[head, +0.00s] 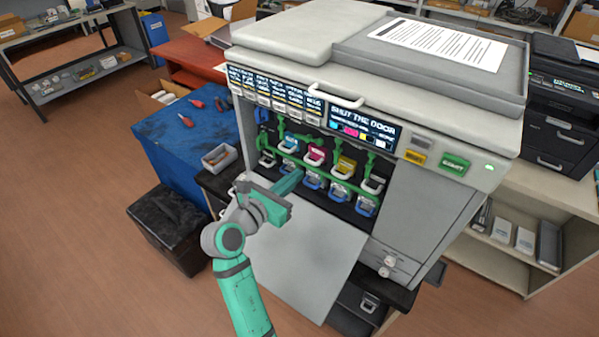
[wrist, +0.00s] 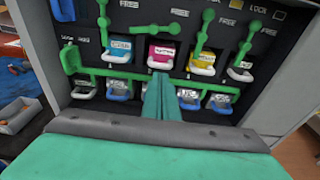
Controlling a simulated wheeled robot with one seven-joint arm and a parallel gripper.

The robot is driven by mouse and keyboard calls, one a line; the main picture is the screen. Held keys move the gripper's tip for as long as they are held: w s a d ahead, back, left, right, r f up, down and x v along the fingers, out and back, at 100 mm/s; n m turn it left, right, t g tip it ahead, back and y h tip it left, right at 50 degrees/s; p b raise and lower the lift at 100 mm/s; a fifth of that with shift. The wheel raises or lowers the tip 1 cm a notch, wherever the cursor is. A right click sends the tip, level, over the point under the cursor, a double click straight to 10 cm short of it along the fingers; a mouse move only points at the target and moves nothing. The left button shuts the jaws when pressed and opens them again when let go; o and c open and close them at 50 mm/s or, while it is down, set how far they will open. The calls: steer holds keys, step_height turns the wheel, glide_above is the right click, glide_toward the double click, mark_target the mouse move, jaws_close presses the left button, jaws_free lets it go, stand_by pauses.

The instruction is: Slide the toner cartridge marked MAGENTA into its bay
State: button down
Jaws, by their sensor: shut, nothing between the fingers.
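The magenta cartridge (head: 315,153) sits in the upper row of bays in the printer (head: 440,215). Its magenta front and pale handle face out, and it also shows in the wrist view (wrist: 161,50). Its depth is hard to judge. My gripper (head: 299,172) is shut and empty, in front of the bays. In the wrist view its fingertips (wrist: 160,78) overlap the area just below the magenta handle; I cannot tell whether they touch anything. The printer's screen (head: 361,125) reads SHUT THE DOOR.
A cyan cartridge (wrist: 119,48) and a yellow one (wrist: 203,62) flank it. A green bar with levers (wrist: 205,30) crosses the bays, near FREE labels. Blue and white handles line the lower row. The grey door (head: 310,255) hangs open below my gripper. A blue bench (head: 185,140) stands left.

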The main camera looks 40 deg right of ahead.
steer(key=shift+f+v, duration=0.2)
steer(key=shift+v, duration=1.05)
steer(key=shift+f+v, duration=0.2)
steer(key=shift+v, duration=1)
steer(key=shift+a, duration=0.1)
steer(key=s+a+f+m+t+y, duration=0.1)
steer(key=a+f+t+y, duration=0.1)
steer(key=a+f, duration=0.2)
steer(key=s+a+f+m+t+y, duration=0.1)
steer(key=s+a+f+t+y, duration=0.1)
steer(key=a+f, duration=0.2)
steer(key=s+a+f+t+y, duration=0.2)
steer(key=a+f, duration=0.2)
steer(key=f, duration=0.5)
steer(key=shift+f+m+t+y, duration=0.25)
steer(key=shift+m+t+y, duration=0.05)
steer(key=shift+m+y, duration=0.1)
steer(key=s+a+f+m+t+y, duration=0.1)
steer(key=s+a+f+m+y, duration=0.1)
steer(key=s+a+m+y, duration=0.45)
steer(key=s+a+f+m+t+y, duration=0.15)
steer(key=s+a+m, duration=0.25)
steer(key=s+a, duration=0.5)
steer(key=s+r+m, duration=0.5)
steer(key=s+m, duration=0.3)
steer(key=s, duration=0.4)
steer(key=shift+s+d+r+m+t, duration=0.2)
steer(key=shift+s+m+t, duration=0.15)
